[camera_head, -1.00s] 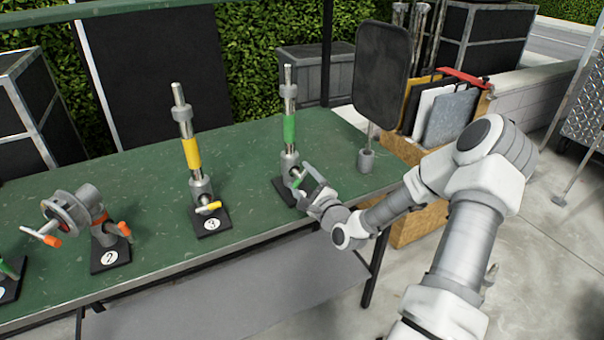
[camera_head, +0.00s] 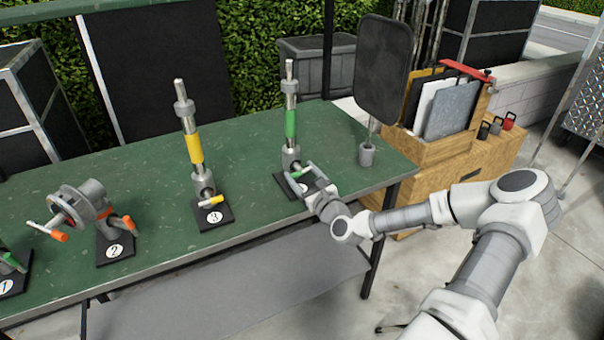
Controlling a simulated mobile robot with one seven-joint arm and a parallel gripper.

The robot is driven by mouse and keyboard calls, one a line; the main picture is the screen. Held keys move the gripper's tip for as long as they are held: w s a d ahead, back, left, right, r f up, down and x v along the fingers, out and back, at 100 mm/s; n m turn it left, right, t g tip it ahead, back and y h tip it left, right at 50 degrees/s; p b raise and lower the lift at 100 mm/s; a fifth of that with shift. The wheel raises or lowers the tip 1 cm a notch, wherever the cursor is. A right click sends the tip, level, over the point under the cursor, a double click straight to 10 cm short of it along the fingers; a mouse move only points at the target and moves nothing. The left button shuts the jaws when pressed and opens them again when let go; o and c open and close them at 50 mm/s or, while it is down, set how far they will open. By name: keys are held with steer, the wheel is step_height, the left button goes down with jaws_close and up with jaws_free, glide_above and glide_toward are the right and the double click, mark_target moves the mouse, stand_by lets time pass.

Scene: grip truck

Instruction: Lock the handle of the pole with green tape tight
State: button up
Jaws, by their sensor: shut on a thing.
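The pole with green tape (camera_head: 291,123) stands upright on a black base plate (camera_head: 284,189) at the right part of the green table. Its small green-tipped handle (camera_head: 297,174) is low on the pole, on the side towards me. My gripper (camera_head: 301,174) reaches in from the right at the foot of this pole. Its fingers are on either side of the handle, shut on it. The gripper hides part of the handle and of the base plate.
A yellow-taped pole (camera_head: 194,149) on base 3 stands to the left. Orange-handled clamp 2 (camera_head: 86,207) is further left. A black panel on a short stand (camera_head: 366,154) is close to the right of my gripper. A wooden crate (camera_head: 443,146) stands beyond the table's right edge.

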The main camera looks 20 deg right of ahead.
stand_by(0.5)
steer(key=o, duration=1.3)
steer(key=s, duration=1.7)
steer(key=shift+s+d, duration=0.2)
steer(key=shift+d, duration=0.1)
